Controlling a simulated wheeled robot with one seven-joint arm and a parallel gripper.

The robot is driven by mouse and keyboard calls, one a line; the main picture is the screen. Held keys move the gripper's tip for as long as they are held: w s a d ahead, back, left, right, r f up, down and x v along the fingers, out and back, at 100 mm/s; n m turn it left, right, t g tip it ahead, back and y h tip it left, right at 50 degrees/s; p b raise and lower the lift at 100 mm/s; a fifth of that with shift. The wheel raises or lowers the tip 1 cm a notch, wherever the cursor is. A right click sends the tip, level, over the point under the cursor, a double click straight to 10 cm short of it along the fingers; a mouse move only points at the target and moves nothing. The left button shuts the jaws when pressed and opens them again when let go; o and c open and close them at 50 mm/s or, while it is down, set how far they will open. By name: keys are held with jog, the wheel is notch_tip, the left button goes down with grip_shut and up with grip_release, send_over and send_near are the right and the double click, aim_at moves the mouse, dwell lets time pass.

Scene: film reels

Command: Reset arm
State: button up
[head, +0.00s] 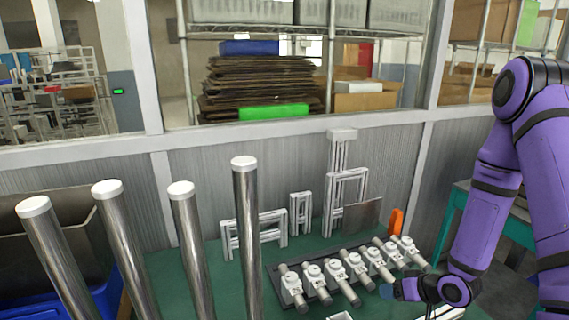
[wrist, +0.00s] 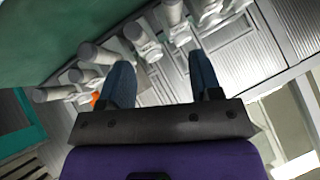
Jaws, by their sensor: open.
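My gripper (head: 392,290) is at the lower right in the head view, at the end of my purple arm. It is beside the right end of a row of grey and white fittings (head: 349,277) on a dark plate. In the wrist view, the two blue fingers of my gripper (wrist: 160,78) are spread apart with nothing held between them. The fittings (wrist: 143,38) show beyond the fingertips there. I cannot tell how far the fingers are from them.
Several tall metal posts with white caps (head: 246,230) stand at the left. White frames (head: 256,232) and an orange object (head: 396,222) sit at the back of the green table (head: 225,262). A grey panelled wall with windows (head: 290,160) closes off the back.

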jog(key=s+d+r+h, duration=0.15)
jog(key=r+h, duration=0.25)
jog(key=r, duration=0.9)
jog(key=d+r+h, duration=0.3)
jog(key=r, duration=0.9)
jog(key=s+a+r+g, duration=0.1)
jog(key=s+a+r, duration=0.2)
jog(key=s+r, duration=0.5)
jog(key=s+a+r+m+g+y, duration=0.1)
jog(key=s+a+r, duration=0.2)
jog(key=s+r, duration=0.5)
jog(key=s, duration=0.5)
jog(key=shift+s+a+m, duration=0.2)
jog(key=shift+s+m, duration=0.1)
jog(key=shift+s, duration=0.1)
